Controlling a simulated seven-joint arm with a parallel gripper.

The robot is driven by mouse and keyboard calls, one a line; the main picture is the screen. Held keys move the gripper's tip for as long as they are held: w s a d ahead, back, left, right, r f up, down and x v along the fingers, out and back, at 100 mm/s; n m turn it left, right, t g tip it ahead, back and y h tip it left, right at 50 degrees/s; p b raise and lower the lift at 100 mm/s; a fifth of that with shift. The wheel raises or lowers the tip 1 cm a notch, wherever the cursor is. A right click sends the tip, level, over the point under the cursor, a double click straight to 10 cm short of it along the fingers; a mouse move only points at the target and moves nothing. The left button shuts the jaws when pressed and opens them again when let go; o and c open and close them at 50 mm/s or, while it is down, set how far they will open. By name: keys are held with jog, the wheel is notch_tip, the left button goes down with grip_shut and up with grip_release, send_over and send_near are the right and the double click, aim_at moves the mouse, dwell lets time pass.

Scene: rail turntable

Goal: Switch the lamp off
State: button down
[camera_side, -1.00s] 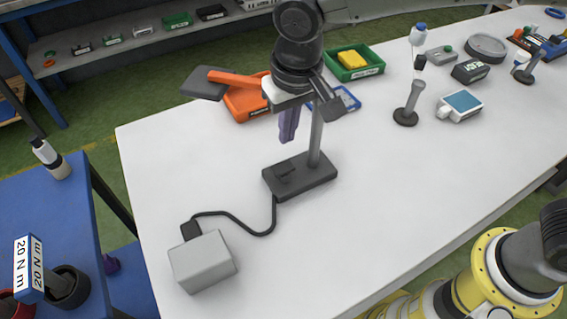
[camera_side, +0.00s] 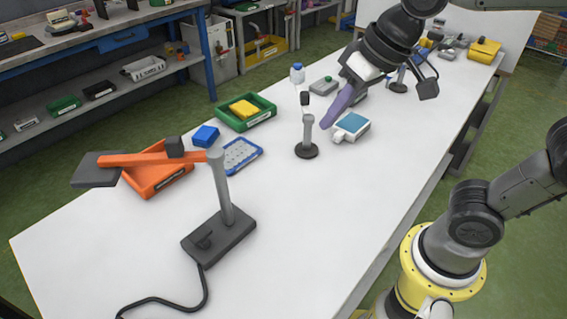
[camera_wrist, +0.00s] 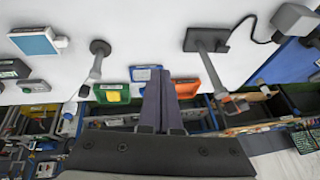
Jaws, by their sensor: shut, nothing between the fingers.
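The lamp has a dark rectangular base (camera_side: 232,232), a grey post (camera_side: 221,185), an orange arm (camera_side: 150,159) and a flat dark head (camera_side: 95,170) at the left. A small dark switch (camera_side: 205,240) sits on the base; its position is too small to tell. No glow shows, and the underside of the head is hidden. My gripper (camera_side: 328,121) is shut and empty, with purple fingers, raised well to the right of the lamp.
A short post stand (camera_side: 306,140) and a blue-topped white box (camera_side: 351,126) are near my gripper. The table's front middle is clear.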

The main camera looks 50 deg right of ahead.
jog(key=s+d+f+h, duration=0.1)
jog(key=s+d+f, duration=0.3)
jog(key=s+d, duration=0.3)
jog(key=s, duration=0.2)
jog(key=shift+s+f+t+h, duration=0.3)
jog(key=shift+s+t, duration=0.1)
jog(key=shift+d, duration=0.1)
jog(key=w+a+r+g, duration=0.1)
jog(key=w+a+r, duration=0.45)
jog(key=w, duration=0.25)
jog(key=w+a+g, duration=0.1)
jog(key=w+a, duration=0.3)
jog(key=a, duration=0.1)
jog(key=w+a+g, duration=0.1)
jog(key=w+a, duration=0.3)
jog(key=a, duration=0.2)
jog(key=w+a+g, duration=0.1)
jog(key=w+a, duration=0.3)
jog(key=a, duration=0.2)
jog(key=shift+w+g+y, duration=0.1)
jog(key=shift+g+y, duration=0.2)
jog(key=shift+y, duration=0.1)
jog(key=w+a+f+g, duration=0.1)
jog(key=a+f, duration=0.2)
jog(key=a, duration=0.5)
jog(key=shift+w+a+f+h, duration=0.2)
jog(key=shift+a+f+h, duration=0.1)
jog(key=shift+a, duration=0.1)
